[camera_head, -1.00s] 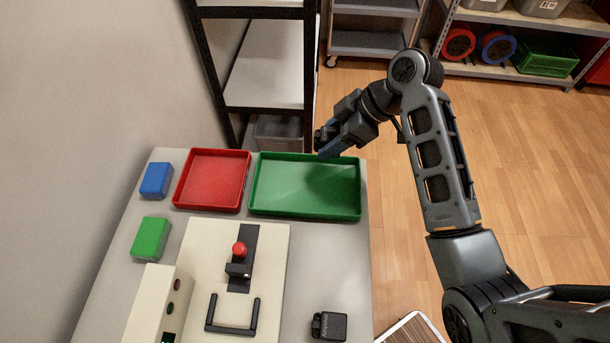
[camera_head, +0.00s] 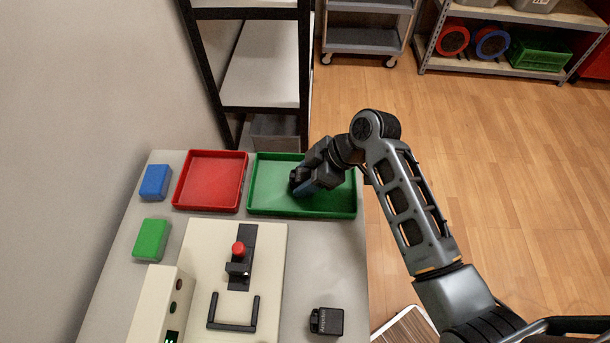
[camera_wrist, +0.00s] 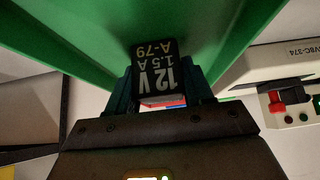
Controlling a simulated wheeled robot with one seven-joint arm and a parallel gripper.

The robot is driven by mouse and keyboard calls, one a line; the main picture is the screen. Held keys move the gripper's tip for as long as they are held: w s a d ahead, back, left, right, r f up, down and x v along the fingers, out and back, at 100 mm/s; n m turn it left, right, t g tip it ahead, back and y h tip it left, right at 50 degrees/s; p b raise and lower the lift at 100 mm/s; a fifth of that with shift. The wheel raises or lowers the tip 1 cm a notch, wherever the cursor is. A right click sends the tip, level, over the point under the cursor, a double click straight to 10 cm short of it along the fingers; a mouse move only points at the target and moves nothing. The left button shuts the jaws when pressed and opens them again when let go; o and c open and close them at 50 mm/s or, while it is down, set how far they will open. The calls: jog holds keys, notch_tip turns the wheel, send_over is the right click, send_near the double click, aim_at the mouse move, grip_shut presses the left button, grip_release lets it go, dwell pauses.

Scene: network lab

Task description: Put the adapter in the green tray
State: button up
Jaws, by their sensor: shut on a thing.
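The adapter (camera_wrist: 155,70) is a small black block with the label "12 V 1.5 A A-79". My gripper (camera_wrist: 161,93) is shut on it in the wrist view, one finger on each side. In the head view my gripper (camera_head: 302,187) is over the left-middle part of the green tray (camera_head: 335,213), inside its rim. The adapter shows there only as a dark shape at the fingertips. The tray's green floor and wall fill much of the wrist view. Whether the adapter touches the tray floor, I cannot tell.
A red tray (camera_head: 208,181) stands just left of the green one. Blue (camera_head: 155,182) and green (camera_head: 151,240) blocks lie further left. A beige panel (camera_head: 206,246) with a red knob and black handle is in front. Another black box (camera_head: 327,321) sits at front right.

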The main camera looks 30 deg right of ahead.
jog(key=shift+f, duration=0.15)
jog(key=o, duration=1.3)
jog(key=shift+c, duration=0.2)
jog(key=shift+r, duration=0.25)
jog(key=v, duration=1.2)
jog(key=shift+b, duration=0.35)
jog(key=shift+f, duration=0.1)
